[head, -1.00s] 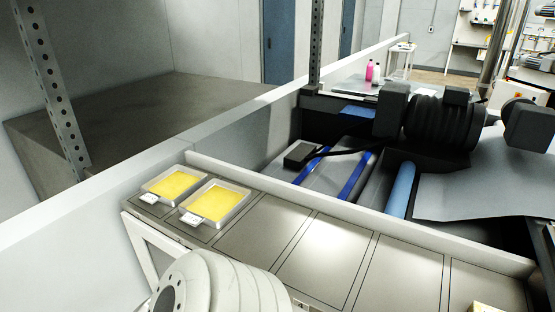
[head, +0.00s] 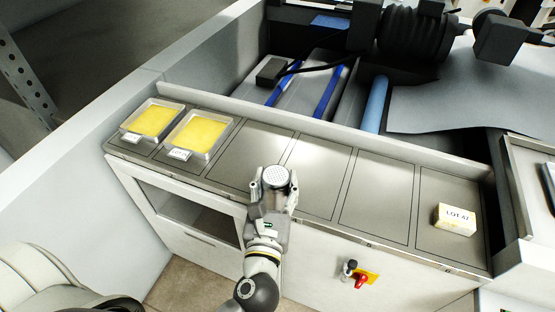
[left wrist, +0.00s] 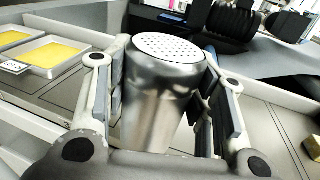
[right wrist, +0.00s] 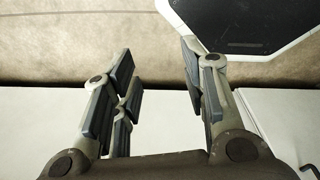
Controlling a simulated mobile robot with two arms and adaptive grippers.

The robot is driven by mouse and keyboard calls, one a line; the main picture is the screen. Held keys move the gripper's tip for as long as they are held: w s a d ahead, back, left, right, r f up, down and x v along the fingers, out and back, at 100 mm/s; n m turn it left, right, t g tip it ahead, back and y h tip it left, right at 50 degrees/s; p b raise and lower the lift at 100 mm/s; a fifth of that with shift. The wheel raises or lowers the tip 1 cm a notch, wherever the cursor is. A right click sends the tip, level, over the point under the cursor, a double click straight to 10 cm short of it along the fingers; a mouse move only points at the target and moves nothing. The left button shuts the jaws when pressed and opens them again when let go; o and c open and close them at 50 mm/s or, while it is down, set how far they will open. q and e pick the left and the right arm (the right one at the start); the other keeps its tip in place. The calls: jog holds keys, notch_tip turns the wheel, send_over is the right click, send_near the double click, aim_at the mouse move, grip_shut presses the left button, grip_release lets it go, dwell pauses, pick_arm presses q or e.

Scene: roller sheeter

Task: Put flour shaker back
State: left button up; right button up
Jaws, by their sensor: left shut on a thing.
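The flour shaker (head: 275,174) is a metal cup with a white perforated top. It stands upright between the fingers of my left gripper (head: 272,188), over the front part of the steel counter (head: 316,165). In the left wrist view the shaker (left wrist: 165,100) fills the space between the finger pads, and the left gripper is shut on it. Its base is hidden, so I cannot tell whether it touches the counter. My right gripper (right wrist: 156,58) shows only in the right wrist view, with its fingers apart and nothing between them.
Two trays of yellow contents (head: 152,120) (head: 198,135) sit at the counter's left end with small labels. A "LOT 47" block (head: 455,219) sits at the right end. Marked panels between are bare. A red-handled switch (head: 361,281) is on the counter front. A raised ledge (head: 320,127) runs behind.

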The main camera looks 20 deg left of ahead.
aim_at(287, 171)
pick_arm(q)
jog(key=shift+n+y, duration=0.3)
jog(key=shift+y, duration=0.2)
jog(key=r, duration=0.1)
jog(key=w+d+r+p, duration=0.1)
jog(key=w+r, duration=0.1)
jog(key=shift+d+r, duration=0.3)
jog(key=shift+d, duration=0.1)
jog(key=w+a+f+b, duration=0.1)
jog(key=w+f+b, duration=0.2)
jog(key=w+f, duration=0.1)
jog(key=w+a+f+b, duration=0.2)
jog(key=w+f+b, duration=0.1)
jog(key=w+f, duration=0.1)
jog(key=w+a+f+b, duration=0.1)
jog(key=w+f+b, duration=0.2)
jog(key=w+f, duration=0.1)
jog(key=shift+w+a+f+b, duration=0.1)
jog(key=shift+w+a+b, duration=0.1)
jog(key=shift+w+b, duration=0.3)
jog(key=shift+w+f, duration=0.15)
jog(key=shift+f, duration=0.15)
pick_arm(e)
notch_tip(287, 171, down, 8)
jog(key=shift+s, duration=0.15)
